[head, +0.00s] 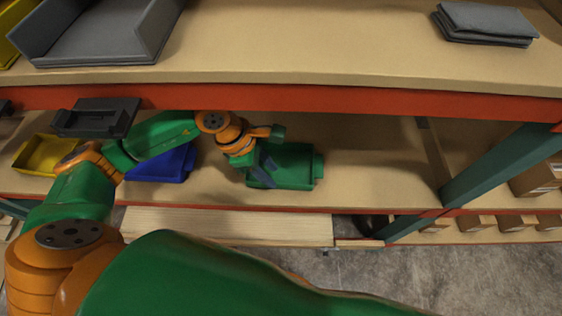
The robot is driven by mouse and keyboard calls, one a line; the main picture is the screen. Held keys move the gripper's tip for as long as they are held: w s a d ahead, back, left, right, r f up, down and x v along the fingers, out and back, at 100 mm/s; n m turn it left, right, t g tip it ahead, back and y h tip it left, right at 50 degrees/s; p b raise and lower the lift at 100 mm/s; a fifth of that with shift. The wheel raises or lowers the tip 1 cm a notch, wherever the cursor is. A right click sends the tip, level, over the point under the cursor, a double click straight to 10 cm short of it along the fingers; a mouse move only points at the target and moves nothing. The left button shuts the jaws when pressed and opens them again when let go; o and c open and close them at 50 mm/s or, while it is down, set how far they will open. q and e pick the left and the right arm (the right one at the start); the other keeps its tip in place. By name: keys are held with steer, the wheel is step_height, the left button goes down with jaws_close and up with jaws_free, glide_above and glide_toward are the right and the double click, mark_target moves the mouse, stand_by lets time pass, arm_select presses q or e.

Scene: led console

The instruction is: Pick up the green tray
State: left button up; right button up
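The green tray (296,168) sits on the lower shelf, under the front beam, right of the blue tray. My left arm reaches in from the left, under the beam. Its gripper (262,165) is at the left side of the green tray and overlaps it in the picture. The fingers are small and dark, and I cannot tell whether they are open or closed, or whether they touch the tray. The gripper and wrist hide part of the tray's left end. My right gripper is not in view.
On the lower shelf (385,190) are a blue tray (170,167) and a yellow tray (42,152), partly behind my arm. The red beam (330,100) runs above. A teal post (497,165) stands at right. The shelf is bare right of the green tray.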

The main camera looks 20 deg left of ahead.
mark_target(279, 184)
arm_select(q)
steer(key=x, duration=0.4)
steer(key=shift+f, duration=0.4)
jaws_close()
stand_by(0.9)
